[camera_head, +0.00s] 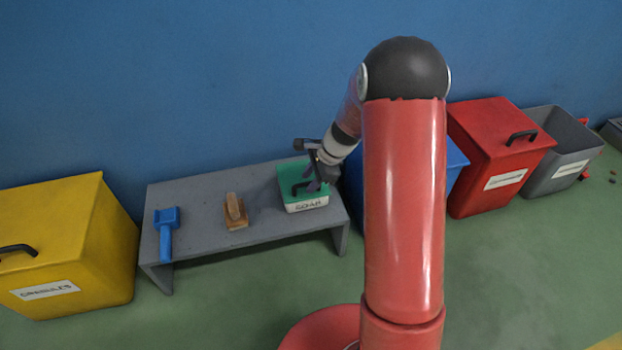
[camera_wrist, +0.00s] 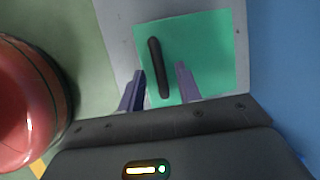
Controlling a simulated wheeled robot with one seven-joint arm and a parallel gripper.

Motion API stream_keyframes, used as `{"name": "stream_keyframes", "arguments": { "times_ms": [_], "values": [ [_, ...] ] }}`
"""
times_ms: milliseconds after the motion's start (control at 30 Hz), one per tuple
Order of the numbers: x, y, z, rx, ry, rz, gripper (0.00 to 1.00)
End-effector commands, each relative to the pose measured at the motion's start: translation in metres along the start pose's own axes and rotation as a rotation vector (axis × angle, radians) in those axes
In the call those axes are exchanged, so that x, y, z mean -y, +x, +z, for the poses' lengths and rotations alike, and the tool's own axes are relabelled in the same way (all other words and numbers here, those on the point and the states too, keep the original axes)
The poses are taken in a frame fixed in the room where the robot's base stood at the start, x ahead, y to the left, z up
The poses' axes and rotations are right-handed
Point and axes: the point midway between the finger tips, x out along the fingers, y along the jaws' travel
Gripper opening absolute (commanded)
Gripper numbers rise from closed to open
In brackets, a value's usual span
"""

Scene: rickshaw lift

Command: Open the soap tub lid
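The soap tub (camera_head: 307,205) is a white box with a label, standing at the right end of a low grey bench. Its green lid (camera_head: 290,174) is on and looks closed, with a dark bar handle on top. In the wrist view the green lid (camera_wrist: 215,60) fills the middle, and the black handle (camera_wrist: 158,67) runs lengthwise. My gripper (camera_wrist: 161,72) is open, its two purple fingers apart, with the near end of the handle between them in the picture. In the head view my gripper (camera_head: 312,180) is over the lid. I cannot tell whether the fingers touch the handle.
The grey bench (camera_head: 195,195) also holds a blue scoop (camera_head: 166,230) and a wooden brush (camera_head: 235,211). A yellow bin (camera_head: 85,240) stands left; red (camera_head: 490,150) and grey (camera_head: 565,150) bins stand right. A blue bin (camera_head: 456,160) is partly hidden by my arm. A blue wall is behind.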

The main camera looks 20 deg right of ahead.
Motion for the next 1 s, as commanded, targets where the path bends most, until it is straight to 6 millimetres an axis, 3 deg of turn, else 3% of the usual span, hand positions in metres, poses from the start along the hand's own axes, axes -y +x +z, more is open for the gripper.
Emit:
{"name": "stream_keyframes", "arguments": {
  "times_ms": [100,367,767,1000],
  "values": [
    [0.000,0.000,0.000,0.000,0.000,0.000,0.34],
    [0.000,-0.001,0.000,0.000,0.000,0.000,0.00],
    [0.000,-0.003,0.001,0.000,0.002,0.007,0.00],
    [-0.001,-0.017,0.007,0.000,0.025,0.070,0.00]
  ]
}}
